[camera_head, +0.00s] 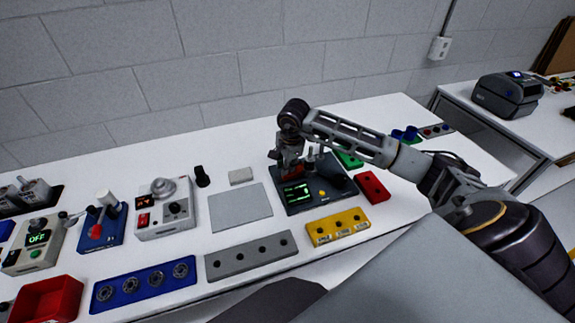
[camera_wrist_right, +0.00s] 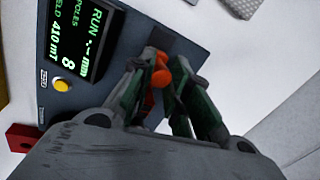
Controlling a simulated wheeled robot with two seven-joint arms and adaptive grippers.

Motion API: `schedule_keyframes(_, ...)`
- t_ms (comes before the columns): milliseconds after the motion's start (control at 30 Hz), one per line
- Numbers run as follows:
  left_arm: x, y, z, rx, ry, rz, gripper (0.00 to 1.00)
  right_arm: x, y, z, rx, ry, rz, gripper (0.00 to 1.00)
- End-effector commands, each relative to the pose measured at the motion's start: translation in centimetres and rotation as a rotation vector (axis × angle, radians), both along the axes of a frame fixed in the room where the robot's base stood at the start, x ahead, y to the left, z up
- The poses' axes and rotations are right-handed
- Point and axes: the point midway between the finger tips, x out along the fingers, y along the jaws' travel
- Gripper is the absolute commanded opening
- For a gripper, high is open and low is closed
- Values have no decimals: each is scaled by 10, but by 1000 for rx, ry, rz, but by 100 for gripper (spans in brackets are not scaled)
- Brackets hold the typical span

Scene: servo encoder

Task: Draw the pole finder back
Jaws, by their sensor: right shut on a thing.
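A dark bench instrument (camera_head: 338,186) stands on the white table, with a lit green display (camera_head: 297,194) and a yellow button. In the right wrist view the display (camera_wrist_right: 84,38) reads RUN, POLES 8 and FIELD 410 mT. My right gripper (camera_head: 287,166) reaches down over the back left part of the instrument. In the right wrist view its fingers (camera_wrist_right: 165,78) are closed around an orange-red part (camera_wrist_right: 160,70), which I take to be the pole finder. The fingers hide much of it, and I cannot tell whether it touches the instrument. My left gripper is not in view.
A yellow block (camera_head: 337,227), a red block (camera_head: 372,186) and a grey bar with holes (camera_head: 251,256) lie close around the instrument. A flat grey mat (camera_head: 240,207) lies to its left. Several devices and a red bin (camera_head: 47,298) stand farther left.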

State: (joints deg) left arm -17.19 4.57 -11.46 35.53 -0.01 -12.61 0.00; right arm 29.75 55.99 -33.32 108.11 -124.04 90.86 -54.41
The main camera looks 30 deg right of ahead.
Motion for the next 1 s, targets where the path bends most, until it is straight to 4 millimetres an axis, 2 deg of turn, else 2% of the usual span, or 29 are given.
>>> schedule_keyframes(300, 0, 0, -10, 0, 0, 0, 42, 6, 26, -1, 3, -2, 1, 0)
schedule_keyframes(700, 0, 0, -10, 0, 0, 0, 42, 7, 32, 0, 4, -2, 3, 0)
schedule_keyframes(733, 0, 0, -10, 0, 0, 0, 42, 7, 32, 0, 4, -2, 3, 20)
schedule_keyframes(900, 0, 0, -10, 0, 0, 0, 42, 7, 31, 0, 3, -2, 3, 41)
schedule_keyframes(1000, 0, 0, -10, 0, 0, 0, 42, 7, 31, 0, 3, -1, 2, 42)
